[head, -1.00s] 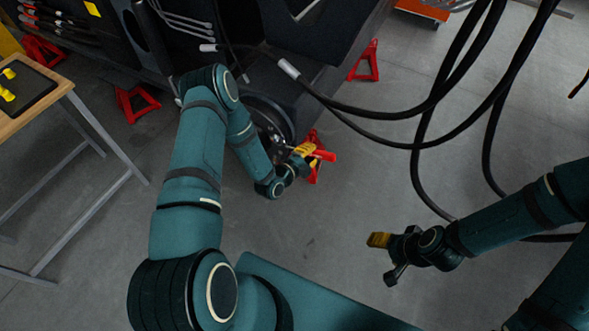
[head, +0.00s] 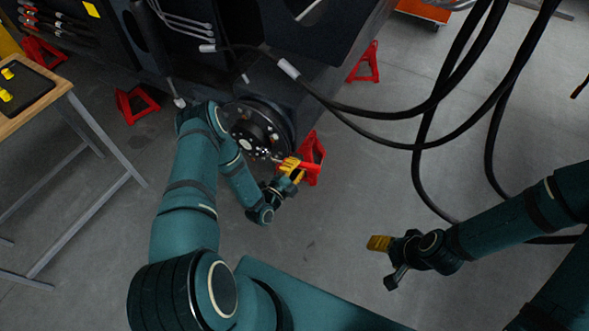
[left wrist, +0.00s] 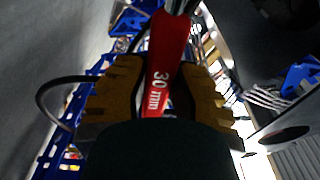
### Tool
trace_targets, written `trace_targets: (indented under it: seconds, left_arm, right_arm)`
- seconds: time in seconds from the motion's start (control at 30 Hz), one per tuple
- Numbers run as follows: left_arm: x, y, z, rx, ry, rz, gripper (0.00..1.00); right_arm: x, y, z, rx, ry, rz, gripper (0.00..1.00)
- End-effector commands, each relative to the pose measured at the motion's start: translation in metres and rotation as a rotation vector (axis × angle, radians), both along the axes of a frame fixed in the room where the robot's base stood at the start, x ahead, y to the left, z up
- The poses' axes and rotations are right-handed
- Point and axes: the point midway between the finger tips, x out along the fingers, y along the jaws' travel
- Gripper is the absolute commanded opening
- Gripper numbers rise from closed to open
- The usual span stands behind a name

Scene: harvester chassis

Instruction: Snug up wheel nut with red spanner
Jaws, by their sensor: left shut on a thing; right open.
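My left gripper (head: 290,168) has yellow fingers and is shut on the red spanner (head: 308,173) beside the wheel hub. The left wrist view shows the spanner's red handle (left wrist: 167,62), marked "30 mm", between the yellow fingers (left wrist: 160,90). In the head view the spanner's steel end points left toward the lower edge of the dark wheel hub (head: 257,128). The hub face carries several small bright nuts around a pale centre. I cannot tell whether the spanner's end sits on a nut. My right gripper (head: 379,243) is open and empty over the floor.
A red jack stand (head: 316,150) stands just behind the spanner. Black hoses (head: 425,130) hang on the right. The dark chassis (head: 330,60) lies above the hub. A wooden-topped bench (head: 40,108) stands at the left.

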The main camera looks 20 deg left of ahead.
Motion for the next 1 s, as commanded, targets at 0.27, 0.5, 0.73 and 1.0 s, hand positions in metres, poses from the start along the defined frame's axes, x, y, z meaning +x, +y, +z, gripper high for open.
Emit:
trace_targets:
  seconds: [0.27, 0.5, 0.73, 1.0]
  left_arm:
    - [0.031, -0.003, -0.001, 0.001, -0.004, -0.002, 0.0]
    - [0.037, -0.003, 0.001, -0.001, -0.001, -0.001, 0.0]
    - [0.037, -0.003, 0.002, 0.0, -0.001, -0.001, 0.0]
    - [0.037, -0.003, 0.002, 0.0, -0.001, -0.001, 0.0]
  right_arm:
    - [0.003, 0.0, -0.014, -0.001, -0.006, -0.001, 0.62]
    - [0.003, -0.001, -0.015, -0.002, -0.008, -0.002, 0.62]
    - [0.003, 0.0, -0.015, -0.001, -0.008, -0.002, 0.62]
    - [0.003, 0.0, -0.015, -0.001, -0.007, -0.002, 0.62]
